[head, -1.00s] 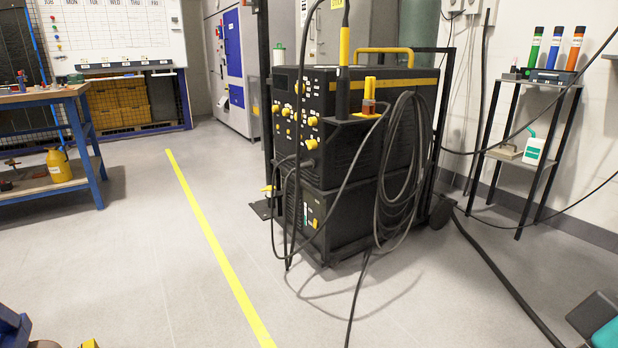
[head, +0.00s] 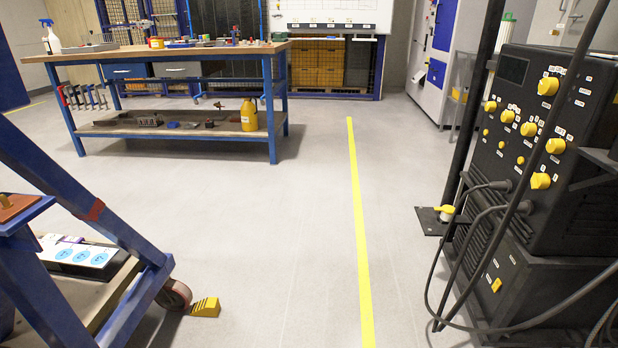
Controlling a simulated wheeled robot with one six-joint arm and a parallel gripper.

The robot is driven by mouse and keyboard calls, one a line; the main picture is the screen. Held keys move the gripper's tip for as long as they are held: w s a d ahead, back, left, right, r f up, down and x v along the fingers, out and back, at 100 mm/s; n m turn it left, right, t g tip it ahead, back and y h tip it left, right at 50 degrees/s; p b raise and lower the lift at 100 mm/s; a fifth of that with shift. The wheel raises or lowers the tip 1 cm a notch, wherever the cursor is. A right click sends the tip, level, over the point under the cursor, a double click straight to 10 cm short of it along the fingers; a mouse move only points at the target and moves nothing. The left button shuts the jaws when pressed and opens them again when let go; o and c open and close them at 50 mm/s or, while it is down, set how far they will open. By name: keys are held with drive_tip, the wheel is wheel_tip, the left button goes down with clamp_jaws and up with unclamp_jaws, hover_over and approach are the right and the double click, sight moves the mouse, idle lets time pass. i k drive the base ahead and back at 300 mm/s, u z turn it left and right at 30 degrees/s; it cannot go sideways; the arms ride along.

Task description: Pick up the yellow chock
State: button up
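The yellow chock (head: 206,307) lies on the grey floor in the lower left of the head view. It is a small wedge with dark ridges on its sloped top. It sits just right of the caster wheel (head: 174,294) of a blue wheeled frame, touching or nearly touching it; I cannot tell which. My gripper is not in view.
The blue wheeled frame (head: 95,210) stands at left. A black welding machine (head: 540,150) with yellow knobs and hanging cables stands at right. A blue workbench (head: 190,95) is at the back. The floor between them is open, crossed by a yellow line (head: 357,220).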

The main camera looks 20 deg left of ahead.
sight(210, 306)
drive_tip(key=u, duration=1)
drive_tip(key=i, duration=0.95)
drive_tip(key=u, duration=1.35)
drive_tip(key=i, duration=0.7)
